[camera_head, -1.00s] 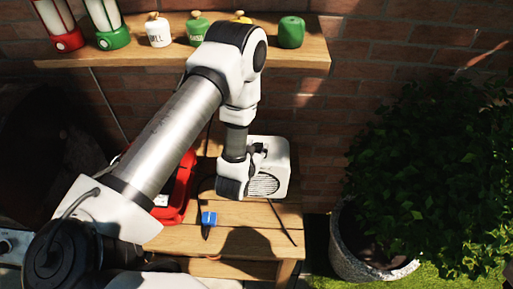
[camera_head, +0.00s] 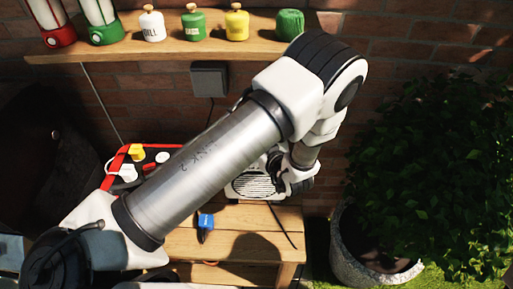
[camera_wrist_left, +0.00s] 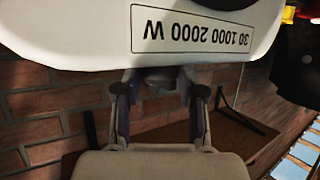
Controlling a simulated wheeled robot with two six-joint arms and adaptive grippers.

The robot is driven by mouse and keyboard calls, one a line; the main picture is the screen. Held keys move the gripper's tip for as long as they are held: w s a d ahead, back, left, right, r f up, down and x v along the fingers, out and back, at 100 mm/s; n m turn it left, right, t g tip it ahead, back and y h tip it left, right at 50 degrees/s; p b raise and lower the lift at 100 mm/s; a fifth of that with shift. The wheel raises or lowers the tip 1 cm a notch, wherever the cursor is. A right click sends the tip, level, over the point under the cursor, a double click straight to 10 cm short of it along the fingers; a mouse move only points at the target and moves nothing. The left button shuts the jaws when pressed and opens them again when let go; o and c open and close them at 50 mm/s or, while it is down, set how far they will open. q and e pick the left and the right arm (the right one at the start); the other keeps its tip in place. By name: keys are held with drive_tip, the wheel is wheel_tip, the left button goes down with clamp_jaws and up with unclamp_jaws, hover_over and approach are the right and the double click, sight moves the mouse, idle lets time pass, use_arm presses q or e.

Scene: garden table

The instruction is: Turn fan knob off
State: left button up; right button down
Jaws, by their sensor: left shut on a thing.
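The white fan (camera_head: 255,187) stands on the wooden bench with its slotted grille facing the front. My left arm hides much of its upper part. My left gripper (camera_head: 286,174) is at the fan's right side. In the left wrist view, the fan's white body (camera_wrist_left: 95,40) fills the top, with an upside-down label (camera_wrist_left: 192,30) reading "30 1000 2000 W". There my left gripper's two fingers (camera_wrist_left: 160,88) reach up to the fan, shut on a grey knob (camera_wrist_left: 160,76) beneath its edge. The knob's setting cannot be read. My right gripper is not in view.
A red crate (camera_head: 113,167) with several items stands on the bench (camera_head: 235,247) at left. A small blue object (camera_head: 206,221) lies in front of the fan. A shelf (camera_head: 150,52) with lanterns and canisters runs behind. A potted bush (camera_head: 420,170) stands at right.

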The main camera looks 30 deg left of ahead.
use_arm(q)
drive_tip(key=shift+w+n+g+y, duration=0.15)
drive_tip(key=shift+n+g+y, duration=0.45)
drive_tip(key=shift+n+g, duration=0.75)
drive_tip(key=shift+g, duration=0.25)
drive_tip(key=o, duration=1.1)
drive_tip(key=shift+o, duration=0.2)
wheel_tip(320, 180, up, 10)
drive_tip(key=shift+w, duration=0.1)
